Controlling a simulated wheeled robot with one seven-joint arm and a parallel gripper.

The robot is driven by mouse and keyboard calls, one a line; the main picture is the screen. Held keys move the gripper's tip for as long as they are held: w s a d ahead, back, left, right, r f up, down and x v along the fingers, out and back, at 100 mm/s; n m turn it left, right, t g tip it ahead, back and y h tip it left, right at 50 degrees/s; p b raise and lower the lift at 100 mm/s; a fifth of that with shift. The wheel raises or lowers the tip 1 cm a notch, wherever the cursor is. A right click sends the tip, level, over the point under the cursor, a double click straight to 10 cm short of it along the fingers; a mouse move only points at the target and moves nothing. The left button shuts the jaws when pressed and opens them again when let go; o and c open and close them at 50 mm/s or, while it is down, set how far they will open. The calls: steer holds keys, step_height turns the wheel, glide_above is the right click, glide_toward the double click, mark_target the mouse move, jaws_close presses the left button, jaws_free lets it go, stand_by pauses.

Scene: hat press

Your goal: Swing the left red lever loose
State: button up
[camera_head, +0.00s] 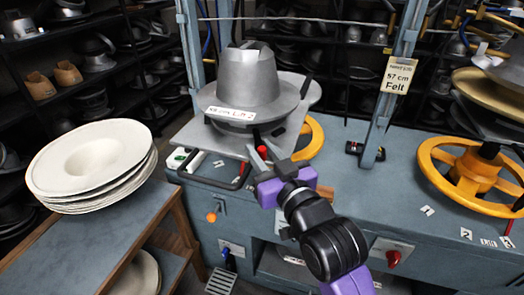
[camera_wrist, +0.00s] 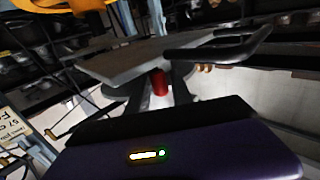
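A small red lever end (camera_head: 257,134) shows at the front edge of the hat press, below the grey metal hat form (camera_head: 252,90). My gripper (camera_head: 258,143) reaches up to it from the lower right, its two grey fingers apart. In the wrist view the red lever (camera_wrist: 159,82) appears as a short upright red cylinder between the spread fingers (camera_wrist: 161,90). I cannot tell whether either finger touches it. The rest of the lever is hidden behind the fingers and under the plate.
A grey press plate (camera_head: 204,138) and a black bar handle (camera_head: 240,178) lie close to my gripper. A yellow handwheel (camera_head: 313,140) is just behind it. White hat stacks (camera_head: 90,160) stand left. A red knob (camera_head: 392,257) is on the lower right panel.

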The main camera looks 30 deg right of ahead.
jaws_close()
